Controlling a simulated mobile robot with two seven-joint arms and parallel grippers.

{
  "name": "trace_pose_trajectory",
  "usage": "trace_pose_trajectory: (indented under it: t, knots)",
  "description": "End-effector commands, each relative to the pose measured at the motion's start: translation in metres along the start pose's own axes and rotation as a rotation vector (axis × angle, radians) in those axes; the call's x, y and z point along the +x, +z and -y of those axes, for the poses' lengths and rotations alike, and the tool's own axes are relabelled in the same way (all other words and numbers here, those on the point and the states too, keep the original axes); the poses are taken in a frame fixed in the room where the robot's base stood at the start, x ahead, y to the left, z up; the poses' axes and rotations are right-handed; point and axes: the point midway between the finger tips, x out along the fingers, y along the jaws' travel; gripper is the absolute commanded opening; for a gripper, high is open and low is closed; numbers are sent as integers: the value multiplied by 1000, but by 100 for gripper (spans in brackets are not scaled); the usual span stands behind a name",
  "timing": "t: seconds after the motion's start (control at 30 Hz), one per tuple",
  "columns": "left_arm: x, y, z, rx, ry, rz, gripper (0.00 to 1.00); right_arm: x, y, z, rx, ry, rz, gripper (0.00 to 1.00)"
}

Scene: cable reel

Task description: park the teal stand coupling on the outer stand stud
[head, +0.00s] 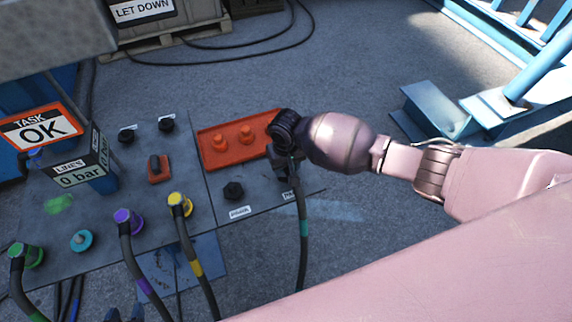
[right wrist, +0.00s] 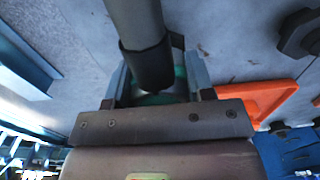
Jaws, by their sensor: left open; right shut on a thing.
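My right gripper (head: 287,170) is at the right end of the panel, seen from above. In the right wrist view, its fingers (right wrist: 158,85) are shut on the teal stand coupling (right wrist: 160,99), mostly hidden by a black hose sleeve. Its hose (head: 303,228), with a teal band, hangs over the panel's front edge. A black stud (head: 233,190) stands bare left of this gripper, behind a PARK label. The gripper covers the spot behind a second label to the right; whether the coupling sits on a stud there is hidden. My left gripper (head: 125,314) is open at the bottom edge.
An orange tray (head: 205,145) with two orange caps lies behind the PARK stud. Purple (head: 127,220), yellow (head: 179,204) and green (head: 25,256) couplings with hoses and a teal fitting (head: 82,240) are on the left panel. A sign reads TASK OK; the lines display reads 0 bar.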

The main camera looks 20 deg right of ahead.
Motion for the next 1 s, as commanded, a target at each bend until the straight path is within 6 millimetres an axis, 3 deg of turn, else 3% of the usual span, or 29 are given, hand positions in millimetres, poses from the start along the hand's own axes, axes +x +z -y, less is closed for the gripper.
trace_pose_trajectory:
  t: [0.4, 0.43, 0.6, 1.0]
  knots:
    - [2, 2, -4, -15, -1, 2, 43, 6, 0, 0, 0, -1, -1, 20]
    - [1, 2, -4, -15, -1, 2, 43, 6, -1, 0, 0, -1, -1, 53]
    - [1, 1, -3, -14, -1, 1, 43, 6, 0, 0, 0, 0, -1, 79]
    - [1, 3, 0, -1, 0, 2, 43, 7, 0, 0, 1, 0, 1, 79]
